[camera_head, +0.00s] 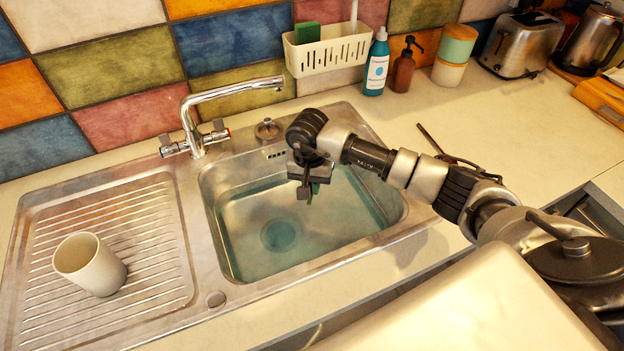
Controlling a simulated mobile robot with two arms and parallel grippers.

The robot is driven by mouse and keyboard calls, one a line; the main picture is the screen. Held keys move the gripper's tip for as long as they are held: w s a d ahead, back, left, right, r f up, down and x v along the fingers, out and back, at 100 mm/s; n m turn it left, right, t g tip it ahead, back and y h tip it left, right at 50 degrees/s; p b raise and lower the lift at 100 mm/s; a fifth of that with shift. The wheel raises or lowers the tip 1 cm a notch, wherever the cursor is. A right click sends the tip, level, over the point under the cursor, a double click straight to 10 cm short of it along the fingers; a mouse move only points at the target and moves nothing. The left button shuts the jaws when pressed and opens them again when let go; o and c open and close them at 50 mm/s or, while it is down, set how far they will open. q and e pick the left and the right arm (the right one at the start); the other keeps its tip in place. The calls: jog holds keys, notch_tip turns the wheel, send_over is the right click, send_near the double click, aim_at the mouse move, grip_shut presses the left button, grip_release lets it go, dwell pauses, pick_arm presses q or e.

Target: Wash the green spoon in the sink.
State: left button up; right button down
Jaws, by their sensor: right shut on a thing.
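The steel sink (224,232) has bluish water in its basin, with the round drain showing through it. My right gripper (305,190) is over the back part of the basin and points down. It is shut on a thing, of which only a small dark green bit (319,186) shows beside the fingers. This looks like the green spoon, but most of it is hidden by the gripper. I cannot tell whether it touches the water. The steel tap (240,93) stands behind the basin, with its spout reaching right. My left gripper is not in view.
A cream cup (90,264) stands on the ribbed drainboard at left. A white caddy (328,52) with a green sponge, a blue bottle (376,64), a brown pump bottle (403,68) and a toaster (521,44) line the wall. A dark utensil (431,139) lies behind my arm.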

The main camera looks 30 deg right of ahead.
jog(key=shift+f+b, duration=3.9)
jog(key=shift+f, duration=3)
jog(key=shift+r+p, duration=5.35)
jog(key=shift+r, duration=4)
